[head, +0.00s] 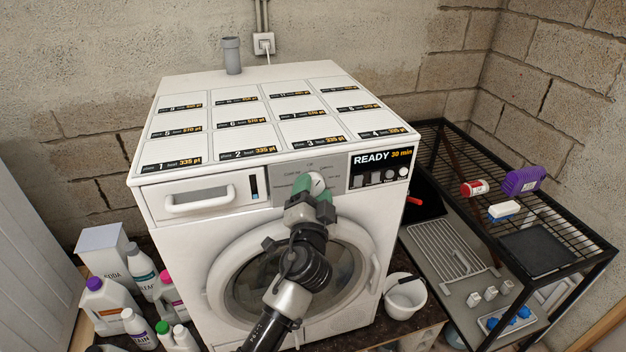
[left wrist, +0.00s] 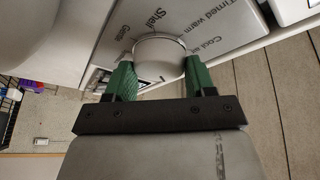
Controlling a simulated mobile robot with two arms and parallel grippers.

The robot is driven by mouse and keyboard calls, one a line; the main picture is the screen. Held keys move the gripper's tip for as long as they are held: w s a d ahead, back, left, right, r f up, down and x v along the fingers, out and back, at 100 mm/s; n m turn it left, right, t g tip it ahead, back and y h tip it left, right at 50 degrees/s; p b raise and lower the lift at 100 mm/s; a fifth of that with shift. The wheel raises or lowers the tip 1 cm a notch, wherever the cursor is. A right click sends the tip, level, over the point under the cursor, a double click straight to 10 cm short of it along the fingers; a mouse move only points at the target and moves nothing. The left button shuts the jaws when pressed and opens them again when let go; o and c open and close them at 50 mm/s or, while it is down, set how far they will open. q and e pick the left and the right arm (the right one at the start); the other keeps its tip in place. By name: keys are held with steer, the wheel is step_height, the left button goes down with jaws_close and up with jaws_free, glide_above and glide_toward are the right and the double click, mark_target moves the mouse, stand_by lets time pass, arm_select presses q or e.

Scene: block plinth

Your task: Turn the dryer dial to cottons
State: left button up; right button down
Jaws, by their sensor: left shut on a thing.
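The white dryer (head: 180,235) stands against the wall, and its dial (head: 316,182) is a round white knob on the front panel. In the left wrist view the dial (left wrist: 158,58) sits between two green fingertips, with printed labels such as "Timed warm" and "Shelf" around it. My left gripper (head: 314,188) is shut on the dial; it also shows in the left wrist view (left wrist: 158,82). The dial's pointer and the cottons label cannot be made out. My right gripper is not in view.
A display (head: 380,157) reading "READY 30 min" is right of the dial. A drawer handle (head: 200,200) is left of it. Bottles (head: 108,300) stand at lower left, a white bucket (head: 405,296) at lower right, and a black wire rack (head: 560,232) on the right.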

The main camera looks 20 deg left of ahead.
arm_select(q)
steer(key=shift+m+p, duration=0.85)
steer(key=shift+m, duration=0.05)
steer(key=o, duration=0.9)
steer(key=b+v, duration=0.4)
steer(key=v, duration=0.6)
steer(key=shift+s, duration=0.45)
steer(key=shift+r, duration=0.1)
